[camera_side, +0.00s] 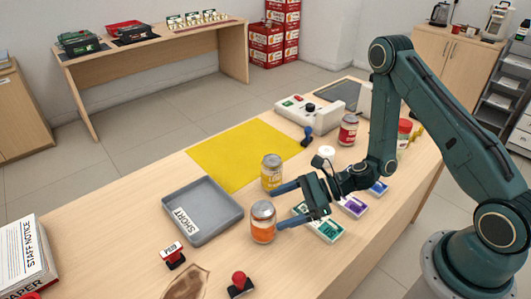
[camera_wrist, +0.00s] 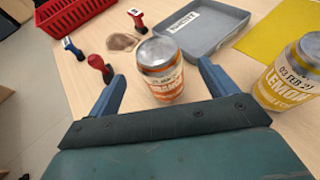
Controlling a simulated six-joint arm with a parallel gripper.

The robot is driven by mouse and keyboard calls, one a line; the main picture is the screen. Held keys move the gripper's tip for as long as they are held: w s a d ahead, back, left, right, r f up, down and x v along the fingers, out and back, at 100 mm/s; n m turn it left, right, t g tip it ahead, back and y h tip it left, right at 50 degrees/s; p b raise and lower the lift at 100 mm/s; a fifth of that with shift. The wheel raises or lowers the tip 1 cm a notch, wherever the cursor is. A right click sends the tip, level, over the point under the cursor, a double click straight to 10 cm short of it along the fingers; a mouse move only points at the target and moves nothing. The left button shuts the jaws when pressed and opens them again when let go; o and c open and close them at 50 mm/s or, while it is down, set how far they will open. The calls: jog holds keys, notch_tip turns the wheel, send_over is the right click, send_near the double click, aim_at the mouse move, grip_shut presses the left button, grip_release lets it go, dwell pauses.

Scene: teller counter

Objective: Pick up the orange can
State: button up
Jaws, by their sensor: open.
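The orange can (camera_side: 263,222) stands upright on the wooden counter, silver-topped with an orange label. In the wrist view the orange can (camera_wrist: 161,72) stands in front of and between the spread blue fingers. My gripper (camera_side: 281,207) is open and empty, low over the counter, its fingers pointing at the can. In the wrist view my gripper (camera_wrist: 158,88) shows a gap on both sides of the can. A yellow lemon can (camera_side: 271,172) stands close behind the fingers; in the wrist view the lemon can (camera_wrist: 292,75) is at the right.
A grey tray (camera_side: 237,214) marked SHORT lies just left of the cans. A yellow mat (camera_side: 235,155) lies behind. Red stamps (camera_side: 240,283) stand in front. Banknote bundles (camera_side: 326,228) lie under my gripper. A red can (camera_side: 347,130) stands farther back.

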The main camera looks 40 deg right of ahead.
aim_at(263, 213)
jog(key=shift+w+a+f, duration=0.1)
jog(key=shift+w+a, duration=0.05)
jog(key=shift+a, duration=0.05)
jog(key=shift+a+f, duration=0.1)
jog(key=shift+x, duration=2.5)
jog(key=shift+c, duration=0.5)
jog(key=c, duration=1.2)
jog(key=shift+r, duration=0.2)
notch_tip(263, 213, up, 20)
jog(key=shift+f, duration=0.2)
